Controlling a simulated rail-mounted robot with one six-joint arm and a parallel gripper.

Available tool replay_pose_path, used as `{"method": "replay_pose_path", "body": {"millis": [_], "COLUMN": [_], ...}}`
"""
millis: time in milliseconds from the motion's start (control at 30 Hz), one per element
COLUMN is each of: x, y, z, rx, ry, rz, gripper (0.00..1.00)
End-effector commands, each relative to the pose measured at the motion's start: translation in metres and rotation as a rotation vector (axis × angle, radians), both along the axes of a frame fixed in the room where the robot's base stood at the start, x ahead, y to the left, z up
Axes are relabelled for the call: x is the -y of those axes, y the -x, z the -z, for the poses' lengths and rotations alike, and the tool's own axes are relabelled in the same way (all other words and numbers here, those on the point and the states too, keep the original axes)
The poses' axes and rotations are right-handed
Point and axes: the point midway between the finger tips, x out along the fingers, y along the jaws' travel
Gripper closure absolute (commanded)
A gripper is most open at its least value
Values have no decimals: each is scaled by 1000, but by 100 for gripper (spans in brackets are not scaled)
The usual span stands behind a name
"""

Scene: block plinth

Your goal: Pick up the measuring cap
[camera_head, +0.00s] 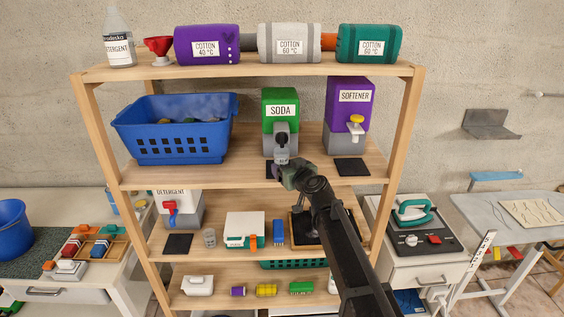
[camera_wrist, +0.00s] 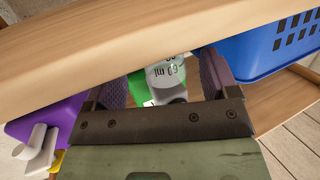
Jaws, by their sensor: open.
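A pale measuring cap (camera_wrist: 165,72) with upside-down "ml" marking shows in the wrist view, between my gripper's two purple-grey fingers. My gripper (camera_wrist: 163,80) is open. I cannot tell whether either finger touches the cap. In the head view my gripper (camera_head: 284,171) is at the middle shelf's front edge, before the green SODA box (camera_head: 281,98) and its grey dispenser (camera_head: 293,132). There my gripper and the dispenser leave the cap hard to make out. The green box also shows behind the cap in the wrist view (camera_wrist: 138,88).
A blue basket (camera_head: 170,142) stands left of the SODA box and a purple SOFTENER box (camera_head: 345,108) right. A wooden board (camera_wrist: 120,35) runs close across the wrist view. A clear cup (camera_head: 210,238) stands on the shelf below. Dark pads lie under the dispensers.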

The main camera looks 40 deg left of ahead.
Motion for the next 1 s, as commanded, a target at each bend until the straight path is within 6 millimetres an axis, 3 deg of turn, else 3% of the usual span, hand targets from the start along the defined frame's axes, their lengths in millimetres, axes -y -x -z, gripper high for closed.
{"method": "replay_pose_path", "body": {"millis": [300, 533, 900, 1000], "x": [-45, -45, -45, -45], "y": [-22, -22, -21, -21], "z": [6, 5, 5, 5], "rx": [-1, 0, 0, 0], "ry": [1, 0, 0, 0], "rz": [-1, 0, 0, 0], "gripper": [20, 21, 77, 77]}}
